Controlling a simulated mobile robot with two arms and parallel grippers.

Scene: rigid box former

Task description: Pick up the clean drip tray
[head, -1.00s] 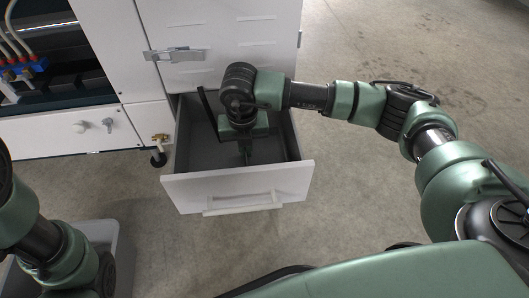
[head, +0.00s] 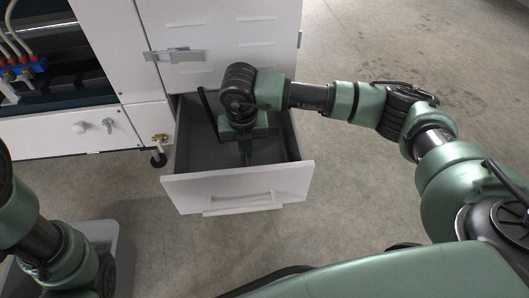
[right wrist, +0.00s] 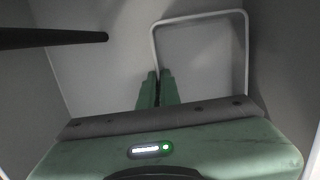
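The drip tray (right wrist: 203,57) shows in the right wrist view as a grey rectangle with a thin pale rim, lying on the drawer floor. In the head view I cannot make it out; my right arm covers much of the drawer. My right gripper (right wrist: 158,76) reaches down into the drawer (head: 237,187). Its two green fingers are close together, with the tray's left rim running in between them, so it looks shut on that rim. In the head view the right gripper (head: 246,156) points down inside the drawer. My left gripper's fingers are not in view.
A dark bar (right wrist: 50,38) crosses the left of the right wrist view. A white cabinet (head: 225,45) stands behind. A grey bin (head: 122,250) is at lower left. The floor on the right is clear.

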